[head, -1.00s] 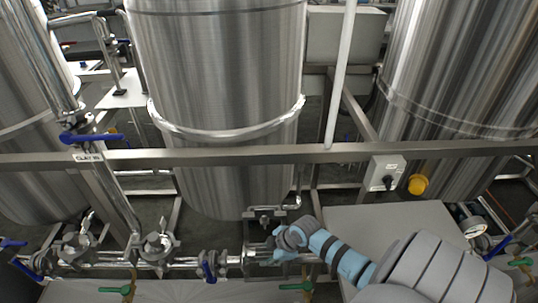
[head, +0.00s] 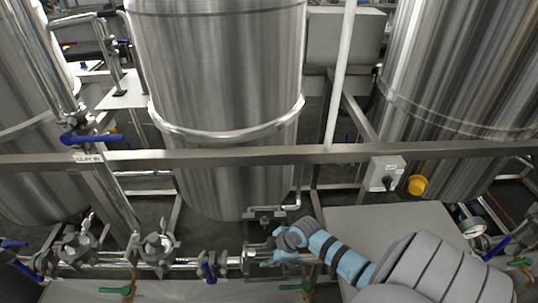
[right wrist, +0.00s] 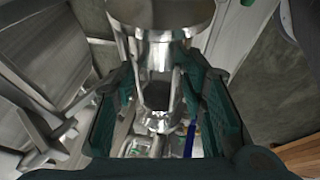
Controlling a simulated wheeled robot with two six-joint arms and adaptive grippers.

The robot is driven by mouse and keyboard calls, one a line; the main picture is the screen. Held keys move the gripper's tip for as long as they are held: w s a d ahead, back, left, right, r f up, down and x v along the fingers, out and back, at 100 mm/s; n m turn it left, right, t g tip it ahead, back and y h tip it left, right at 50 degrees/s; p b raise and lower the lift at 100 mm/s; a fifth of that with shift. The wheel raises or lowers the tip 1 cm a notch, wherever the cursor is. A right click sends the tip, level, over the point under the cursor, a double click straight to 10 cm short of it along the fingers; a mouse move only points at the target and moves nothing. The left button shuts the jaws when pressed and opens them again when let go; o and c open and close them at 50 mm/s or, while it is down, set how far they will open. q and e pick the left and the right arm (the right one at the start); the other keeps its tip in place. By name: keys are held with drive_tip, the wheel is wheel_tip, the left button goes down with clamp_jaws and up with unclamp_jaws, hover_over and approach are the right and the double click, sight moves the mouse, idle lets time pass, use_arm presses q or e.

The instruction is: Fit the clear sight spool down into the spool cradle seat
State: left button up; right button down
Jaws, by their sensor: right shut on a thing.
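My right gripper (head: 266,256) reaches down to the pipe line at the foot of the middle tank. In the right wrist view its dark green fingers (right wrist: 165,112) stand on both sides of a shiny, partly see-through cylindrical piece, the clear sight spool (right wrist: 158,92), and are shut on it. A wide steel round part shows just beyond the spool at the top of that view. In the head view the spool is too small and covered to make out. I cannot tell the cradle seat apart from the pipe fittings, nor whether the spool touches it. My left gripper is not in view.
A steel pipe line with valves (head: 156,250) and blue handles runs along the front. A horizontal rail (head: 240,156) crosses before the tanks (head: 220,80). A grey box top (head: 390,235) lies beneath my right arm. Green-handled valves (head: 118,291) stand near the bottom edge.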

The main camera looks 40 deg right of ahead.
drive_tip(key=shift+f+b, duration=1.65)
drive_tip(key=shift+f, duration=0.4)
drive_tip(key=c, duration=0.9)
unclamp_jaws()
drive_tip(key=v, duration=1.2)
